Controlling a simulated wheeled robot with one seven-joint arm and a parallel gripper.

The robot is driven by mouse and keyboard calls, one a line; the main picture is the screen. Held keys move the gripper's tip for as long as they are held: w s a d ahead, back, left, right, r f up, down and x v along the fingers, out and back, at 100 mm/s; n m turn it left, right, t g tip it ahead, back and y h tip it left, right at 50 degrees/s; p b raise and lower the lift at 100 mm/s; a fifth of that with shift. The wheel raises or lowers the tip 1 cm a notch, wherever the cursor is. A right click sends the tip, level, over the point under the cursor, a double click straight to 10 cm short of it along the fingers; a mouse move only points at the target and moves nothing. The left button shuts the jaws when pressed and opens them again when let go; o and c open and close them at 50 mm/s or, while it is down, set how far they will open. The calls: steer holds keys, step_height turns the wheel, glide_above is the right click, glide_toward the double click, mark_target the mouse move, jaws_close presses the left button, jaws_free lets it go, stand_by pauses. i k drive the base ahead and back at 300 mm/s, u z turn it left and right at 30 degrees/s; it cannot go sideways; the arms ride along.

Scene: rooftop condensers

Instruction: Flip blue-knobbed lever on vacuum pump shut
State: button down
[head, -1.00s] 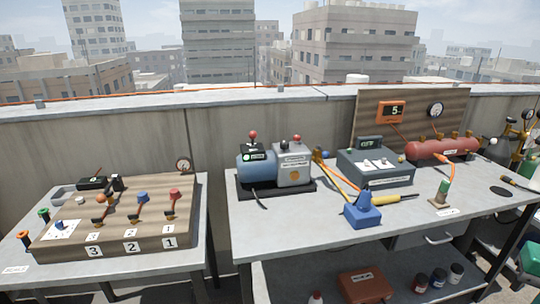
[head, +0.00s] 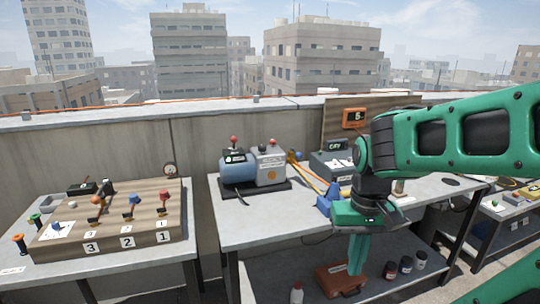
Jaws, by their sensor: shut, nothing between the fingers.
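The vacuum pump (head: 236,163), a blue cylinder joined to a grey box on a dark base, stands at the left back of the right-hand table. Red knobs stand on top of it. A small blue knob (head: 298,155) shows just right of the grey box, close to the yellow and orange hoses; its lever's angle is too small to tell. My gripper (head: 357,271) points down in front of the table's front edge, right of and nearer than the pump. Its green fingers are together and empty, apart from the pump. My arm hides much of the table's right side.
A wooden board (head: 120,215) on the left table carries levers with orange, blue and red knobs. A blue block-like item (head: 328,199) sits beside my wrist. A red case (head: 341,281) and jars (head: 405,265) are on the lower shelf. The table front before the pump is clear.

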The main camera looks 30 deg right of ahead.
mark_target(298, 154)
steer(key=u, duration=0.1)
steer(key=i, duration=1)
steer(key=z, duration=0.05)
